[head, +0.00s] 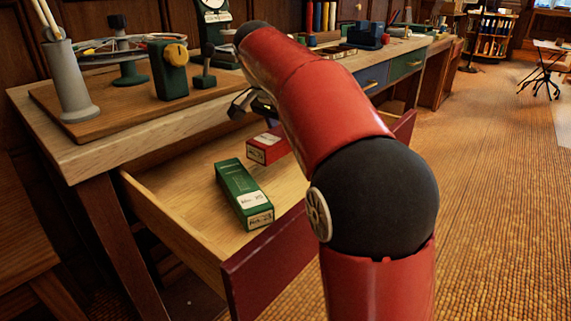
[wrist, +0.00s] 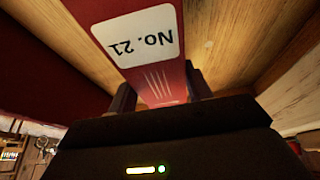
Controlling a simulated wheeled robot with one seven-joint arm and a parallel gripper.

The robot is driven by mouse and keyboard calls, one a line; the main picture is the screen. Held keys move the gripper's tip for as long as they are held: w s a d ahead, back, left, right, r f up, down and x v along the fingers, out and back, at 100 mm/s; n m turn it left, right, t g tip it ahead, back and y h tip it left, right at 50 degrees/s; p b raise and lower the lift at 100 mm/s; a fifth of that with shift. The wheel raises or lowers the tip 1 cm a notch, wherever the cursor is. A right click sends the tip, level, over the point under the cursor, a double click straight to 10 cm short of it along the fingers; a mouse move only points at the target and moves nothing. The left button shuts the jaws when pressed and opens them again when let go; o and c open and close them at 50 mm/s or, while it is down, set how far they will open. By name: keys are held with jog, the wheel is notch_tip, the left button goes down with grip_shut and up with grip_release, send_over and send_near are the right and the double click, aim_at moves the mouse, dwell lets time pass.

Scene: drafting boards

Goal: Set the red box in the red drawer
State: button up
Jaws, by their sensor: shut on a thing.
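The red box (head: 268,147) shows in the head view inside or just over the open red drawer (head: 262,268), partly hidden by my red arm. In the wrist view the red box (wrist: 128,15) has a white label reading "No. 21". My gripper (wrist: 158,90) is shut on the box, with one dark finger on each side. In the head view only part of my gripper shows beside the arm. Whether the box rests on the drawer floor I cannot tell. The drawer has a dark red front and a pale wood inside.
A green box (head: 243,193) lies in the drawer, in front of the red box. The wooden desk top (head: 150,130) above holds a grey pen holder (head: 70,85) and dark green tools. Blue (head: 371,78) and green (head: 406,64) drawers further along are shut. Bare drawer floor shows at left.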

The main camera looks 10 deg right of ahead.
aim_at(278, 133)
jog(key=shift+f+b, duration=0.5)
jog(key=shift+f, duration=2.5)
jog(key=shift+f, duration=0.1)
jog(key=shift+f, duration=0.15)
jog(key=o, duration=1.1)
jog(key=shift+o, duration=0.2)
jog(key=p+v, duration=0.2)
jog(key=v, duration=1)
jog(key=shift+d+r, duration=0.1)
jog(key=shift+r, duration=0.2)
